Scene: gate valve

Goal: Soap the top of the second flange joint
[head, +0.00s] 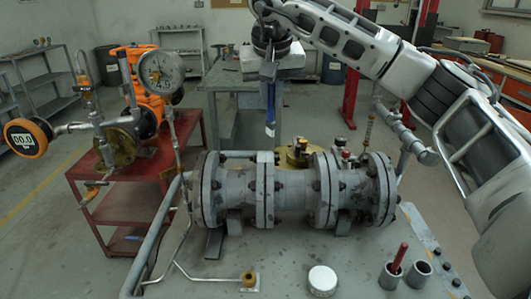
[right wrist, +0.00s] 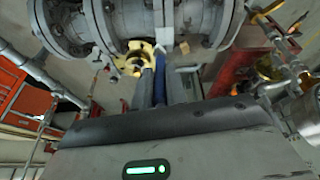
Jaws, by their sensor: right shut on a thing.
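My right gripper (head: 268,72) is shut on a blue-handled brush (head: 271,103) and holds it upright with the pale tip down. The brush tip is a little above the flange joint (head: 264,188), second from the left on the grey pipe assembly, as seen in the head view; I cannot tell whether they touch. In the right wrist view the blue brush (right wrist: 160,86) points toward the flanged pipe (right wrist: 146,18). More flange joints lie to the left (head: 207,190) and right (head: 325,190). My left gripper is not in view.
A white round dish (head: 322,280) and two grey cups, one holding a red-handled item (head: 399,256), stand on the table's front. A gauge (head: 161,72) and thin pipes rise at left. A red cart (head: 125,205) stands behind them. Upright fittings (head: 345,154) stand behind the pipe.

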